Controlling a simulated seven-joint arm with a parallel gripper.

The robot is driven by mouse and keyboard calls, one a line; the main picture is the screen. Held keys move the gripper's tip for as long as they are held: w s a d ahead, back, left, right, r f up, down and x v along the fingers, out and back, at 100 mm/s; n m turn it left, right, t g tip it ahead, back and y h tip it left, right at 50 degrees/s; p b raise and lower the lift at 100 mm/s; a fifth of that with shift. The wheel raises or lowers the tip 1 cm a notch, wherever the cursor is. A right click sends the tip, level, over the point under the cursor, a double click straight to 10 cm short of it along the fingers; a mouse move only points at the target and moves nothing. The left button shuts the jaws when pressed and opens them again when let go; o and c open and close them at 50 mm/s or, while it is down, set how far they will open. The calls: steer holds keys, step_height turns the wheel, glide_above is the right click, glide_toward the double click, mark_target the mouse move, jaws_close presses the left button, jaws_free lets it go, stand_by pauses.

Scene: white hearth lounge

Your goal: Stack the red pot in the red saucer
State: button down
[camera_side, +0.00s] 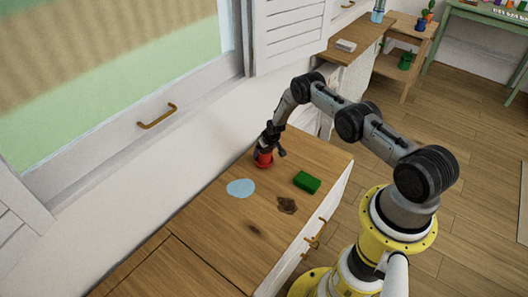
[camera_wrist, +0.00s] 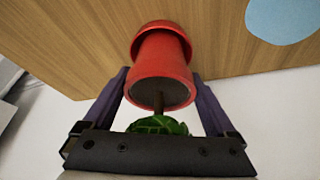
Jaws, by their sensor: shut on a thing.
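The red pot (camera_wrist: 162,62) holds dark soil and a green plant (camera_wrist: 158,125), seen from above in the wrist view. My gripper (camera_wrist: 159,80) has its two purple fingers on either side of the pot, shut on it. The red saucer (camera_wrist: 162,29) shows as a wider red rim around the pot's narrow foot. The foot is in or just above the saucer; I cannot tell if it touches the bottom. In the side view the red pot (camera_side: 264,159) is at the far end of the wooden top, under my gripper (camera_side: 268,148), partly hidden by it.
The wooden top (camera_side: 205,232) is clear toward the front left. The white wall and window run along the left.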

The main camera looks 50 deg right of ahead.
steer(key=shift+w+d+f, duration=0.1)
steer(key=shift+w+f, duration=0.1)
steer(key=shift+f, duration=0.15)
jaws_free()
steer(key=shift+s+f, duration=0.1)
